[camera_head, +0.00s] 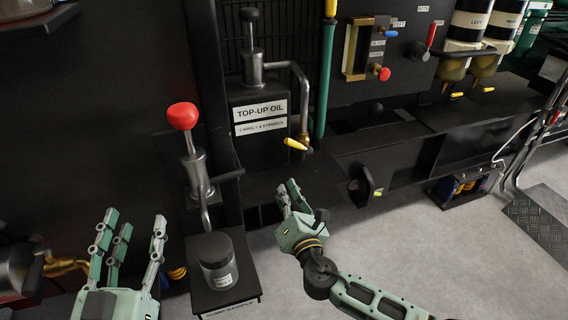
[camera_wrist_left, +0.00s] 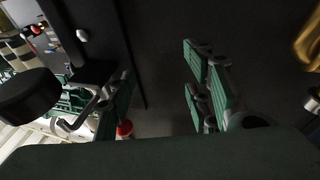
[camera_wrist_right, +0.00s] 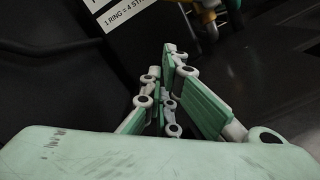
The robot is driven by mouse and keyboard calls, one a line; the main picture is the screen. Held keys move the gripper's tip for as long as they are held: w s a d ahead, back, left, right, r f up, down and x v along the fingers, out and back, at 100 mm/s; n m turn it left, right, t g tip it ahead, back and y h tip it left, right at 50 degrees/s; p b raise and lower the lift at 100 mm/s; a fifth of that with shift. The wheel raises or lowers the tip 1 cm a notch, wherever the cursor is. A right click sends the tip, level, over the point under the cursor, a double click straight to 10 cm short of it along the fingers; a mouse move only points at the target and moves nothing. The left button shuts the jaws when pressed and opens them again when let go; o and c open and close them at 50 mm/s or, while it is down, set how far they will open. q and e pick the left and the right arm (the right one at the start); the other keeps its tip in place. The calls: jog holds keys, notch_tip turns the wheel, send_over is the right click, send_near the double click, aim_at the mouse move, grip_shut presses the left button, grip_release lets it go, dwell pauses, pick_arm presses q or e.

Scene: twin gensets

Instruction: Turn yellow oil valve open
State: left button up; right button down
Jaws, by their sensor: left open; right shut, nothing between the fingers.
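The yellow oil valve handle (camera_head: 296,143) sits on a brass fitting at the lower right of the black tank labelled TOP-UP OIL (camera_head: 260,115). My right gripper (camera_head: 288,194) is shut and empty, below the valve and apart from it. In the right wrist view its fingers (camera_wrist_right: 168,100) are close together, and part of a yellow-and-brass fitting (camera_wrist_right: 209,20) shows at the top. My left gripper (camera_head: 130,240) is open and empty at the lower left, far from the valve; its fingers also show in the left wrist view (camera_wrist_left: 160,100).
A red-knobbed hand pump (camera_head: 184,117) stands between my grippers, with a sample jar (camera_head: 217,262) on a black stand below it. A green pipe (camera_head: 325,75) runs up beside the tank. A black ledge (camera_head: 400,145) lies right of the valve.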

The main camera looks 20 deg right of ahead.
aim_at(299, 146)
jog(key=w+b, duration=0.1)
jog(key=w, duration=0.6)
jog(key=shift+w, duration=0.15)
jog(key=shift+w+d+r, duration=0.1)
jog(key=shift+d+r, duration=0.3)
jog(key=shift+r, duration=0.2)
jog(key=shift+d+r, duration=0.4)
jog(key=shift+r, duration=0.2)
jog(key=shift+w+d+r, duration=0.1)
jog(key=shift+d+r, duration=0.25)
jog(key=shift+r, duration=0.1)
pick_arm(q)
jog(key=r+t, duration=0.1)
jog(key=s+r, duration=0.1)
jog(key=r, duration=0.1)
jog(key=r+t+h, duration=0.1)
jog(key=shift+s+d+r+t, duration=0.1)
jog(key=shift+s+r+t, duration=0.15)
jog(key=shift+t, duration=0.05)
